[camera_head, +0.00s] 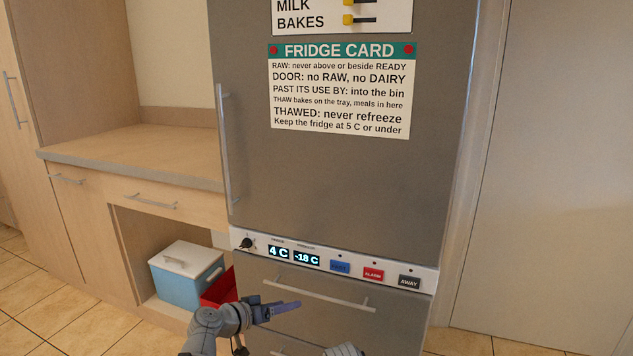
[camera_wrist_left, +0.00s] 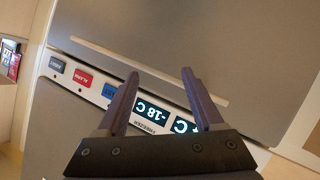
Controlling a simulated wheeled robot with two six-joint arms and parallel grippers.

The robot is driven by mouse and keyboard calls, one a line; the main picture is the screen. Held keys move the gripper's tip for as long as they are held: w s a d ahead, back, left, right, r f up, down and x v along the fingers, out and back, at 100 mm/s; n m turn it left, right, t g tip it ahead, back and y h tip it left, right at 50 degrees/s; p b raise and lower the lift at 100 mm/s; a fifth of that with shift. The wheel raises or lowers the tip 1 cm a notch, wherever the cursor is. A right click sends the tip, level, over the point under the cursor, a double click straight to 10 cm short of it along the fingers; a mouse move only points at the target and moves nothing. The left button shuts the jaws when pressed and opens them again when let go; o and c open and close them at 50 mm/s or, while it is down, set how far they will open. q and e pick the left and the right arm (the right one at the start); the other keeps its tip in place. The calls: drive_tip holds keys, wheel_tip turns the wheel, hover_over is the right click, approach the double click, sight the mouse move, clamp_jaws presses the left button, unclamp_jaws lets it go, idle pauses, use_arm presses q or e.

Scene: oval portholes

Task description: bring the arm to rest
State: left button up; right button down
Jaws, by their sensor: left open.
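My left gripper (camera_head: 286,308) is in front of the fridge's lower drawer front, below the control strip (camera_head: 330,262). In the left wrist view my left gripper (camera_wrist_left: 160,73) has its two dark fingers apart with nothing between them. The grey fridge (camera_head: 340,180) stands upright with its upper door and drawer shut. A grey part of my own body shows at the bottom edge, but no right gripper fingers show.
The strip reads 4 C and -18 C, with blue, red and dark buttons. A long drawer handle (camera_head: 318,296) lies close to my left gripper. A blue cool box (camera_head: 182,282) and a red container (camera_head: 219,289) stand left. The counter (camera_head: 140,155) is bare.

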use_arm(q)
drive_tip(key=s+d+f+m+g+y, duration=0.2)
drive_tip(key=s+d+f+g, duration=0.3)
drive_tip(key=s+d+f, duration=0.25)
drive_tip(key=s+a+f+g+y, duration=0.2)
drive_tip(key=s+f+g+y, duration=0.15)
drive_tip(key=s, duration=0.45)
drive_tip(key=s+a+f+g+y, duration=0.1)
drive_tip(key=s+f+g+y, duration=0.15)
drive_tip(key=s+y, duration=0.4)
wheel_tip(320, 180, up, 36)
drive_tip(key=s+h+p, duration=0.1)
drive_tip(key=p, duration=3.5)
drive_tip(key=shift+a+n+t, duration=0.2)
drive_tip(key=shift+n+t, duration=0.2)
use_arm(e)
wheel_tip(320, 180, up, 36)
drive_tip(key=shift+r, duration=0.15)
use_arm(q)
drive_tip(key=shift+s+f, duration=0.1)
drive_tip(key=shift+s, duration=0.1)
use_arm(e)
drive_tip(key=shift+s+a, duration=0.1)
drive_tip(key=shift+s, duration=0.05)
